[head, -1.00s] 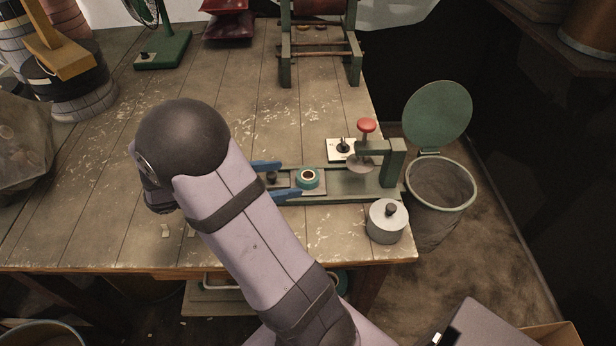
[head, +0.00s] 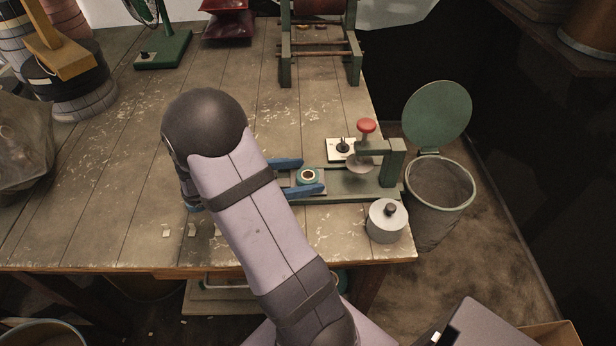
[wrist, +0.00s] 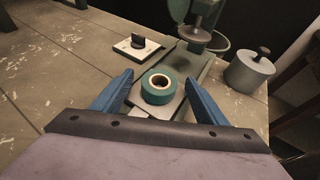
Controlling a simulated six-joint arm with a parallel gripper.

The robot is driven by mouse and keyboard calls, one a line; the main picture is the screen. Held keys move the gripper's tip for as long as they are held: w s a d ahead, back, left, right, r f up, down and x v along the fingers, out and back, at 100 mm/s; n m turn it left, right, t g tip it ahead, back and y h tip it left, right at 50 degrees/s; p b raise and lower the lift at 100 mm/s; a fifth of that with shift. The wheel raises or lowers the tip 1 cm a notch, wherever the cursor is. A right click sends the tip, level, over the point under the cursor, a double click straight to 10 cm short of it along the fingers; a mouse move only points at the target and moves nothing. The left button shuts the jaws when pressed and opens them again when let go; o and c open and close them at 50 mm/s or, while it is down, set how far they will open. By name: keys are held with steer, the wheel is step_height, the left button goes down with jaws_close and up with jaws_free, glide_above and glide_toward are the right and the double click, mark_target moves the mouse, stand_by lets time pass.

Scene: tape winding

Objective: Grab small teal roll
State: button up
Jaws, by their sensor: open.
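The small teal roll (head: 308,176) lies flat on a light square plate on the green fixture (head: 345,190). It also shows in the wrist view (wrist: 158,88), with a pale ring and dark hole at its centre. My gripper (head: 312,175) is open, its two blue fingers on either side of the roll. In the wrist view my gripper (wrist: 158,85) has a gap between each finger and the roll. In the head view the near finger hides a little of the roll's lower edge.
A red-knobbed press (head: 366,127) stands on the fixture right of the roll. A white switch box (head: 340,150) sits behind it. A grey knobbed cylinder (head: 386,221) stands at the table's right edge. An open-lidded bin (head: 440,185) is beyond it.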

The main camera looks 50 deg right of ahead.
mark_target(302, 178)
steer(key=c, duration=1.2)
steer(key=shift+c, duration=0.2)
step_height(302, 178, up, 10)
steer(key=shift+p, duration=0.45)
